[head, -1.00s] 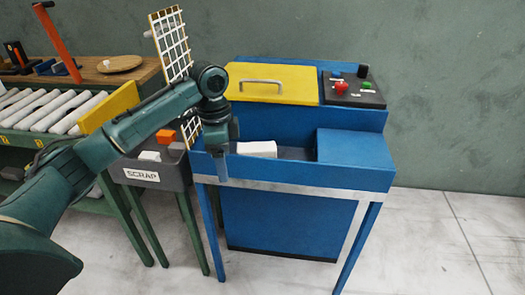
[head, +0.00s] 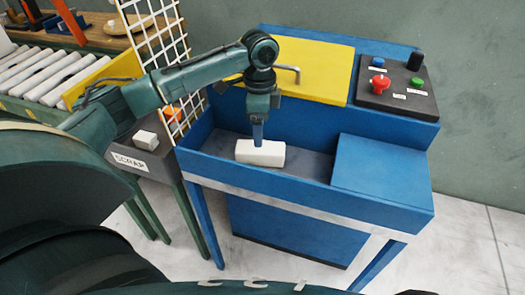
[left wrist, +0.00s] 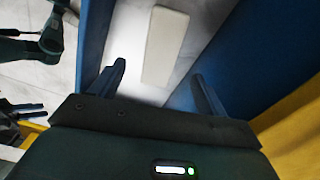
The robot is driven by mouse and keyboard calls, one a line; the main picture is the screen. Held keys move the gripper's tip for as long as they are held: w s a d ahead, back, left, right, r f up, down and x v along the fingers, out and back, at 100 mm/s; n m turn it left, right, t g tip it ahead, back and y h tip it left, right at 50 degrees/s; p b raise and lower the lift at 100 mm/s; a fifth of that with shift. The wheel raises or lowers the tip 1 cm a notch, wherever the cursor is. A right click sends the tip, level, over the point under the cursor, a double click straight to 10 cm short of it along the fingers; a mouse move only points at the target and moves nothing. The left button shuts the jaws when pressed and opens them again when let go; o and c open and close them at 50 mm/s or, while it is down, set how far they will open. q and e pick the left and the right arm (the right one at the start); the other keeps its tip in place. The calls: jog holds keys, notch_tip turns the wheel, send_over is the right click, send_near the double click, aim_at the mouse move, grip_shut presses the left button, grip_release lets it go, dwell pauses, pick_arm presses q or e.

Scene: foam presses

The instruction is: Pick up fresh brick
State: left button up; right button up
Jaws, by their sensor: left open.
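A white brick (head: 260,153) lies in the open trough of the blue press (head: 300,205). My left gripper (head: 258,138) points down from above, its fingertips at the brick's upper edge in the head view. In the left wrist view, the left gripper (left wrist: 158,72) is open with nothing between its fingers. There the brick (left wrist: 165,45) appears as a long pale block beyond the fingertips, its near end lined up with the gap. I cannot tell whether the fingers touch it.
A yellow lid (head: 305,72) with a bar handle and a control panel (head: 397,88) stand behind the trough. A blue box (head: 385,172) closes its right end. A scrap bin (head: 128,162) holding a white block (head: 145,139) and a white wire grid (head: 155,55) stand left.

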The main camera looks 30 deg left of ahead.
aim_at(260, 153)
pick_arm(q)
notch_tip(260, 153, down, 9)
jog(key=shift+r+b, duration=0.15)
jog(key=shift+b, duration=0.25)
jog(key=shift+c, duration=0.4)
jog(key=shift+w+r, duration=0.1)
jog(key=c, duration=1.2)
